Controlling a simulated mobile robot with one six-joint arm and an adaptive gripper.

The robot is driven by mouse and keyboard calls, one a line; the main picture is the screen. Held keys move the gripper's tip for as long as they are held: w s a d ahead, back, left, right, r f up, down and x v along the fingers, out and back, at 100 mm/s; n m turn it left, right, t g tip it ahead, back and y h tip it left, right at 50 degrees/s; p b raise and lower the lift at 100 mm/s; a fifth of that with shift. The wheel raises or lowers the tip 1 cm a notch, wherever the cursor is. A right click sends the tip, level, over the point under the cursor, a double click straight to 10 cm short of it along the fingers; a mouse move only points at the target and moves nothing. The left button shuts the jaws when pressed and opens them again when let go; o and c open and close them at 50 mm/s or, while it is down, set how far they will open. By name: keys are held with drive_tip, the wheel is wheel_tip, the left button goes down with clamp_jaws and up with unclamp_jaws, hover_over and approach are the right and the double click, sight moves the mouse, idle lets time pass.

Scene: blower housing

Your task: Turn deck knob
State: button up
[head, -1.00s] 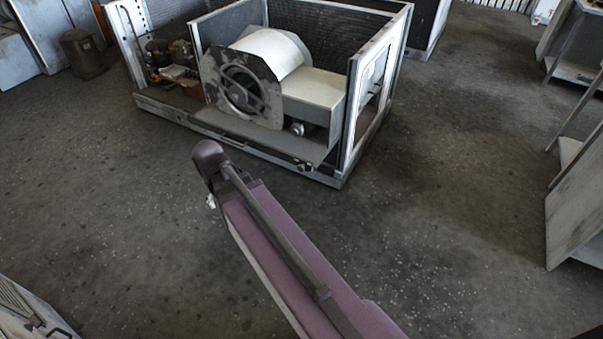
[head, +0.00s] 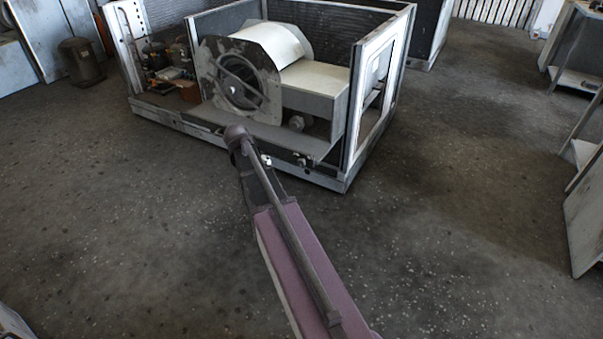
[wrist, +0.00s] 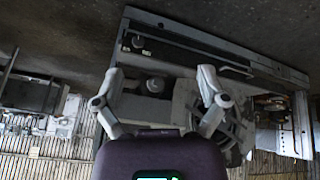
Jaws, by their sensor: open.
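The blower housing (head: 335,166) stands open-fronted ahead, with a drum-shaped blower and a pale box on its deck. A round grey knob (head: 296,122) sits on the deck below the box. In the wrist view, which shows the housing upside down, a round knob (wrist: 155,86) appears between my spread fingers. A smaller dark-based knob (wrist: 137,42) is on the front strip beyond. My gripper (wrist: 160,72) is open and empty, and appears apart from the knobs. In the head view my wrist is before the housing's front edge; the fingers are mostly hidden.
The round blower inlet plate (head: 240,80) stands left of the knob. The housing's right frame post (head: 350,120) rises beside the deck. A dark canister (head: 80,60) stands at the left, and metal shelving (head: 580,75) at the right. The floor in front is clear.

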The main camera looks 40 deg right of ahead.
sight(300, 162)
drive_tip(key=w+d+f+m+h+b, duration=0.1)
drive_tip(key=w+d+f+m+b, duration=0.1)
drive_tip(key=d+f+b, duration=0.3)
drive_tip(key=w+d+f+m+h+b, duration=0.2)
drive_tip(key=w+d+f+b, duration=0.3)
drive_tip(key=d, duration=0.8)
drive_tip(key=shift+w+d+f+m+t+b, duration=0.3)
drive_tip(key=shift+f+b, duration=0.35)
drive_tip(key=shift+b, duration=0.9)
drive_tip(key=shift+f, duration=0.1)
drive_tip(key=b+x, duration=0.9)
drive_tip(key=x, duration=0.4)
drive_tip(key=shift+d+b, duration=0.35)
drive_tip(key=shift+b, duration=0.05)
drive_tip(key=c, duration=1.1)
